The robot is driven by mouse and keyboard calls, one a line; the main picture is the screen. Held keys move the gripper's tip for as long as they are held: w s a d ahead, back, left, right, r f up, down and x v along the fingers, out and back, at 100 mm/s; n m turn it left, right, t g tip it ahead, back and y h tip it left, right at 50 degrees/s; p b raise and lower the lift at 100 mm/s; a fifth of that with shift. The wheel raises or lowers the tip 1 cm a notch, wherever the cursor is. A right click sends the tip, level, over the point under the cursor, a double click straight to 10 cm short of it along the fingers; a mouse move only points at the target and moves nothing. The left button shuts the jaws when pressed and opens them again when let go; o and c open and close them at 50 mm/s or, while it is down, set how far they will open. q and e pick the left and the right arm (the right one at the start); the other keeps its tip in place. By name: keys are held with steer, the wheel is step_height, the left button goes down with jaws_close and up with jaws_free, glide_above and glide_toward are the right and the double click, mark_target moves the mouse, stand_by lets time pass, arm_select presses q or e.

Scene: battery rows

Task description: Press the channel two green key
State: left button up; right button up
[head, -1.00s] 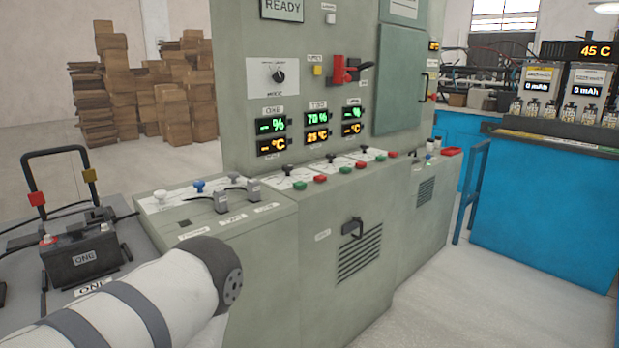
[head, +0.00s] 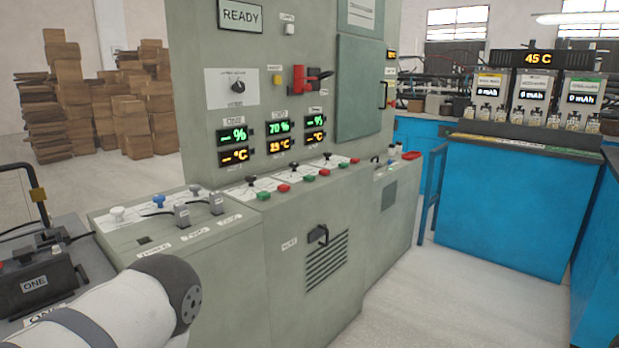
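The grey charging console (head: 222,255) stands in front of me with a sloping key ledge. The channel two green key (head: 309,178) is the middle of three green keys on the ledge, with a red key (head: 325,172) just to its right. Above it, the middle display (head: 279,127) shows 70 % in green and a temperature in orange. The channel one green key (head: 264,195) is to its left and the channel three green key (head: 343,165) to its right. A white link of my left arm enters at lower left; neither gripper is in view.
A red-handled switch (head: 299,78) and a READY sign (head: 240,15) are on the upright panel. Plugs (head: 182,215) stand on the left ledge. A battery (head: 35,285) sits at far left. A blue bench (head: 510,205) stands right, with clear floor (head: 430,290) before it.

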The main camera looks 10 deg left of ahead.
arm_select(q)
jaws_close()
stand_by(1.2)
